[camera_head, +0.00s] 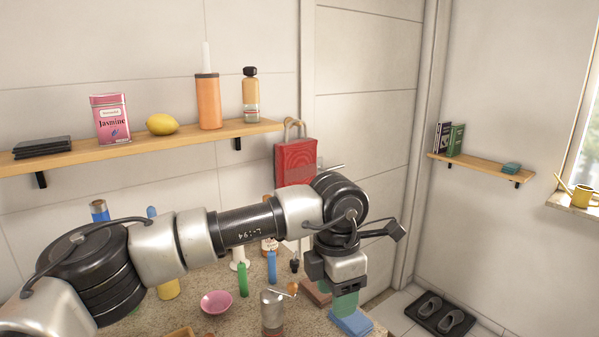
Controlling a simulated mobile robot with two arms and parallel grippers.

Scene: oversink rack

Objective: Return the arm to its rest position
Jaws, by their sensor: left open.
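My left arm (245,226) reaches across the picture from the left, over the counter, with its wrist bent downward. My left gripper (346,291) points down above the right end of the counter and is open. A green object (346,304) shows directly below the fingers, above or on a blue block (353,322). I cannot tell whether the fingers touch the green object, as the gripper hides its top. My right gripper is not in view.
The speckled counter (195,317) holds a pink bowl (216,301), a green bottle (242,279), a blue bottle (271,266) and a grinder (272,312) near my arm. A wooden shelf (190,140) with several items runs above. A red board (295,163) hangs on the wall.

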